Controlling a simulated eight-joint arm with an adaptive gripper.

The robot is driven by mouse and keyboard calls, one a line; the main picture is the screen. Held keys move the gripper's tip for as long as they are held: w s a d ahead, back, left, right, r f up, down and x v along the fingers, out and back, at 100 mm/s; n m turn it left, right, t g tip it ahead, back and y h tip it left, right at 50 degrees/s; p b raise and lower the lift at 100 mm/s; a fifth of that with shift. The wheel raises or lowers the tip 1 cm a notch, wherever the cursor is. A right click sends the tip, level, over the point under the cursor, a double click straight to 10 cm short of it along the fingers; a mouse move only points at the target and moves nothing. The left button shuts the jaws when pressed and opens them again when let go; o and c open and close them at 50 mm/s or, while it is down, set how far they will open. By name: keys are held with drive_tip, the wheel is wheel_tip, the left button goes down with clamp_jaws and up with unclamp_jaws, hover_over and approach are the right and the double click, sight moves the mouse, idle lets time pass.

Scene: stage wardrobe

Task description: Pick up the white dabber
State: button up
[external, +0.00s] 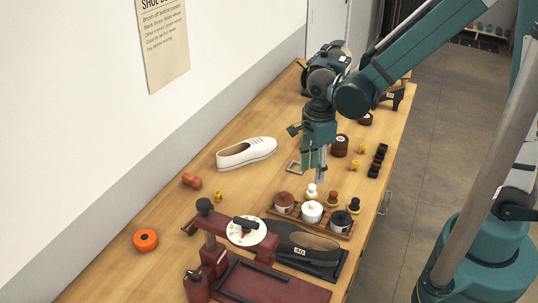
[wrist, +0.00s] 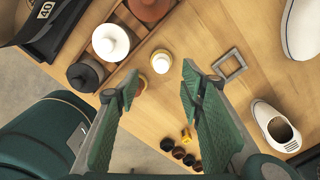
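The white dabber (external: 312,190) stands upright on the wooden bench, beside the rack of round pots. In the wrist view the white dabber (wrist: 162,61) appears as a round white knob between and just beyond my fingertips. My gripper (external: 318,174) points down close above it. In the wrist view my gripper (wrist: 161,78) is open, with nothing between its fingers. The brown dabber (external: 332,198) and black dabber (external: 353,205) stand in line to the right; the left finger partly hides the brown one in the wrist view.
A rack holds brown (external: 285,198), white (external: 311,212) and black (external: 341,221) pots close by. A metal square frame (wrist: 229,65) and white shoe (external: 246,153) lie on the bench (external: 170,210). A red shoe-measuring device (external: 215,250) stands in front.

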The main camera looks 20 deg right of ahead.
sight(312, 185)
drive_tip(key=shift+f, duration=0.1)
drive_tip(key=shift+f, duration=1.2)
drive_tip(key=shift+w+f+b, duration=0.15)
drive_tip(key=shift+f+b, duration=0.35)
drive_tip(key=shift+f, duration=2.1)
drive_tip(key=c, duration=0.8)
